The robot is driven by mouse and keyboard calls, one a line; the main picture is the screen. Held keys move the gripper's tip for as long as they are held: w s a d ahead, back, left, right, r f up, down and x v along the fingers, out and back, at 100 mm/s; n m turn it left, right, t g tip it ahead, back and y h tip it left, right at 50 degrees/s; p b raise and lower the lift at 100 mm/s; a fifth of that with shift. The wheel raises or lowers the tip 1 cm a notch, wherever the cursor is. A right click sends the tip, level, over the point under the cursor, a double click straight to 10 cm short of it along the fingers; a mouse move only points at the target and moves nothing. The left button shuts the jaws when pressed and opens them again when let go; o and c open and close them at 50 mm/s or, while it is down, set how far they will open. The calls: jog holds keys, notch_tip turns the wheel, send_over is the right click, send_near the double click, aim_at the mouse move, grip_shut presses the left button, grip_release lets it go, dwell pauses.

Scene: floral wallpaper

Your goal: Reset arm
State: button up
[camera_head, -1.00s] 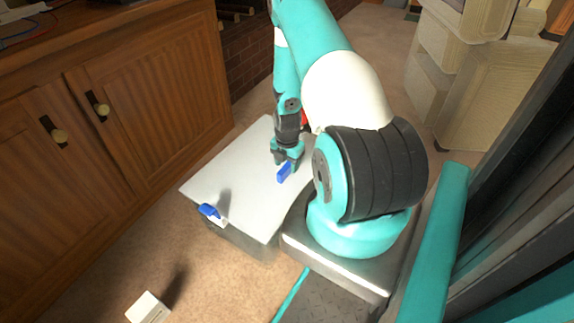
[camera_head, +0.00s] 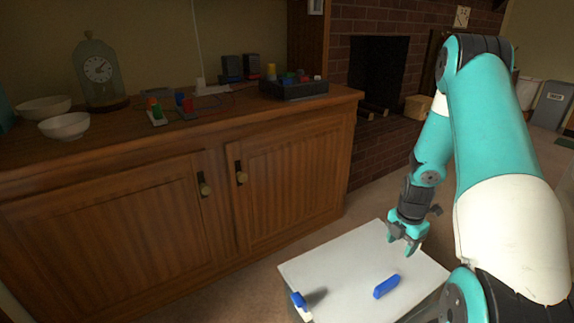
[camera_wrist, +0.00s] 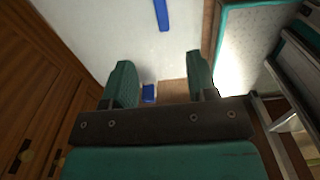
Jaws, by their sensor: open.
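My gripper (camera_head: 407,243) hangs over the white top of my base platform at the lower right of the head view. A blue block (camera_head: 386,286) lies on the white surface, apart from the gripper. It shows at the top of the wrist view (camera_wrist: 162,14). A blue and white piece (camera_head: 301,306) sits at the left edge of the white surface, with its blue part small between the fingers in the wrist view (camera_wrist: 149,92).
A wooden cabinet (camera_head: 290,190) stands close on the left. On it are white bowls (camera_head: 65,126), a glass-domed clock (camera_head: 100,72), small coloured parts (camera_head: 186,106) and a dark tray (camera_head: 295,88) of coloured pieces. A brick fireplace (camera_head: 375,75) is behind.

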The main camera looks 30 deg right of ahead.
jog(key=w+a+r+m+t+y, duration=0.1)
jog(key=w+a+r+m, duration=0.2)
jog(key=a+r, duration=0.75)
jog(key=w+a+r+m+y, duration=0.1)
jog(key=w+a+r+m, duration=0.2)
jog(key=a+r, duration=0.75)
jog(key=s+a+r+m+y, duration=0.15)
jog(key=s+a+r, duration=0.25)
jog(key=s+a, duration=0.5)
jog(key=s+a+r+m+y, duration=0.1)
jog(key=s+a+r+m, duration=0.25)
jog(key=s+a, duration=0.65)
notch_tip(320, 180, up, 31)
jog(key=w+a+g+p, duration=0.1)
jog(key=p, duration=2.8)
jog(key=shift+w+a+p, duration=0.3)
jog(key=shift+a+p, duration=0.1)
jog(key=shift+f, duration=0.1)
